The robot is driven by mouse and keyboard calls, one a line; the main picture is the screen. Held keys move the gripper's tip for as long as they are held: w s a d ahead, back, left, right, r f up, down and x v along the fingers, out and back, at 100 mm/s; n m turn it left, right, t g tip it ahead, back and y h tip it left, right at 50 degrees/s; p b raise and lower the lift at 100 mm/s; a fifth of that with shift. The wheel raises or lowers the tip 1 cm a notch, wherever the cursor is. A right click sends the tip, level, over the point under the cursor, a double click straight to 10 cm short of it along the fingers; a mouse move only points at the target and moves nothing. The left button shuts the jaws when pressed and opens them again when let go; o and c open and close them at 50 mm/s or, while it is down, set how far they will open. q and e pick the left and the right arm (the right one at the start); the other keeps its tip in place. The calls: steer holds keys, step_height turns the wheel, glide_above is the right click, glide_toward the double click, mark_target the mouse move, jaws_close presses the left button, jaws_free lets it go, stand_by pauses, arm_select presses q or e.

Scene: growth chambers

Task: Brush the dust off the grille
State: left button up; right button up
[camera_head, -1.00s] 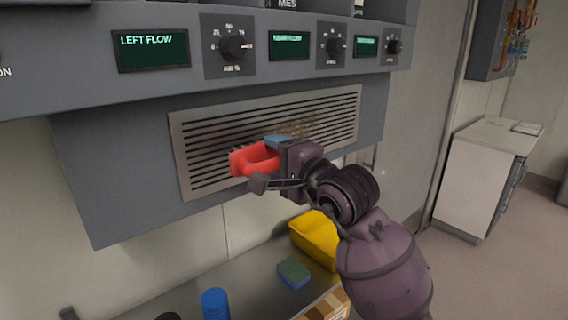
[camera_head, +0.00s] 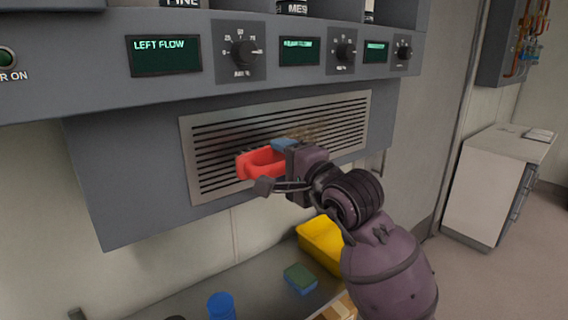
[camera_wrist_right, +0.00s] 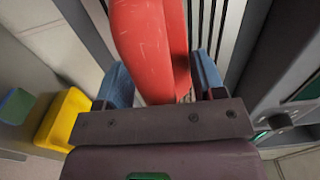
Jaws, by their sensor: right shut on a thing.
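The grille (camera_head: 215,170) is a silver-framed panel of dark slots on the front of the grey cabinet. A brownish dust patch shows on its middle, partly hidden behind my right gripper. My right gripper (camera_head: 272,160) is in front of the grille, shut on a red handle, which I take to be the brush (camera_head: 252,164). In the right wrist view the red brush (camera_wrist_right: 150,45) stands between the two blue fingers, with grille slats behind it. Its bristles are hidden, so I cannot tell whether they touch the grille. My left gripper is not in view.
A yellow bin (camera_head: 319,243), a green and blue sponge (camera_head: 300,279) and a blue cylinder (camera_head: 221,306) stand on the bench below. Knobs and displays such as the left flow display (camera_head: 164,56) line the panel above. A white cabinet (camera_head: 486,190) stands at right.

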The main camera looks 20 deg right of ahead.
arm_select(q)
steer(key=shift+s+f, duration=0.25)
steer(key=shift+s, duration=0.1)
arm_select(e)
steer(key=shift+w+a, duration=0.15)
steer(key=shift+w, duration=0.15)
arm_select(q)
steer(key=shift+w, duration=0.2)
arm_select(e)
steer(key=shift+w+a, duration=0.15)
steer(key=shift+w, duration=0.3)
steer(key=d, duration=0.2)
steer(key=w+d+b, duration=0.1)
steer(key=d, duration=0.1)
steer(key=shift+w+d, duration=0.5)
steer(key=shift+d, duration=0.3)
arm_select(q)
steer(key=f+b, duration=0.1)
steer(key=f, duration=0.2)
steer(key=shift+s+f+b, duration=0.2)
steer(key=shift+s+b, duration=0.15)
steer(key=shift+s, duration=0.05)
arm_select(e)
steer(key=d, duration=0.1)
steer(key=w+d, duration=0.1)
steer(key=d, duration=0.2)
steer(key=shift+w+d, duration=0.15)
steer(key=shift+w, duration=0.15)
steer(key=shift+d, duration=0.1)
